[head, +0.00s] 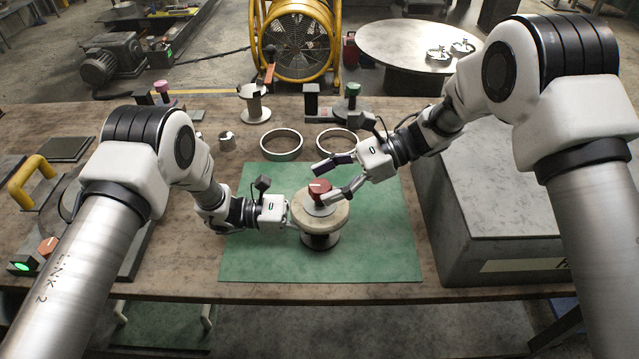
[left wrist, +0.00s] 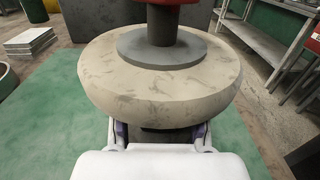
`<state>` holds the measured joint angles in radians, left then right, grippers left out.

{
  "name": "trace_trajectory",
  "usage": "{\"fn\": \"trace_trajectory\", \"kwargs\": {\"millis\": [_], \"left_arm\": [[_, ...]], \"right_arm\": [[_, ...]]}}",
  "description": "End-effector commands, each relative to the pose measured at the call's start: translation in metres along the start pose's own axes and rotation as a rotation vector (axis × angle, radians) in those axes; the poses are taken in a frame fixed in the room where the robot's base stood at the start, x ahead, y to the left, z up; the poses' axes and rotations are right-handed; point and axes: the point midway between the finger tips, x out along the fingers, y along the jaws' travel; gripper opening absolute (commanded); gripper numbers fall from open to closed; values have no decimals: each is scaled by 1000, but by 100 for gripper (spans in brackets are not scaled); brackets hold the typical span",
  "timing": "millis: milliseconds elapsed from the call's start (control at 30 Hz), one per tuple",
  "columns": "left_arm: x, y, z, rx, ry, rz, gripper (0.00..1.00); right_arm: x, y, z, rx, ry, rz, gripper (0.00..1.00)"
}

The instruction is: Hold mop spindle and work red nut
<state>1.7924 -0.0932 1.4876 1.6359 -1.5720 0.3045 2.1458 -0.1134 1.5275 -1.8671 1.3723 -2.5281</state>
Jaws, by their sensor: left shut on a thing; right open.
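The mop spindle stands upright on the green mat (head: 385,235), with a pale round mop disc (head: 338,222) and a metal base (head: 320,241) below it. The red nut (head: 319,190) sits on top, above a grey washer. My left gripper (head: 296,216) is shut on the spindle just below the disc. In the left wrist view its fingers reach under the mop disc (left wrist: 160,90), which hides most of the grip. The lower part of the red nut shows at the top edge there. My right gripper (head: 324,180) is open, with its fingers close to the red nut; contact is unclear.
Two metal rings (head: 281,145) lie behind the mat. A spool-like stand (head: 254,104) and a green-topped fixture (head: 352,100) stand farther back. A large grey box (head: 505,210) fills the right side. The mat's front right is clear.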

Motion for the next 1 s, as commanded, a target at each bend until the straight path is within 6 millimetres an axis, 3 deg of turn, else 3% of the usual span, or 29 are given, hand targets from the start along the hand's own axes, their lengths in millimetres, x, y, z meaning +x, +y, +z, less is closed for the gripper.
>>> {"fn": "trace_trajectory", "kwargs": {"millis": [133, 367, 400, 567, 1000], "left_arm": [[0, -1, -2, -3, 4, -2, 13], [0, -1, -2, -3, 4, -2, 13], [0, -1, -2, -3, 4, -1, 13], [0, -1, -2, -3, 4, -1, 13], [1, -1, -2, -3, 3, -3, 13]], "right_arm": [[16, 0, 0, 1, 0, 1, 69], [18, 0, 0, 1, -1, 0, 69], [18, 0, 0, 1, -1, 0, 66], [18, 0, 0, 1, -1, 0, 9], [18, 0, 0, 20, -2, -49, 8]]}}
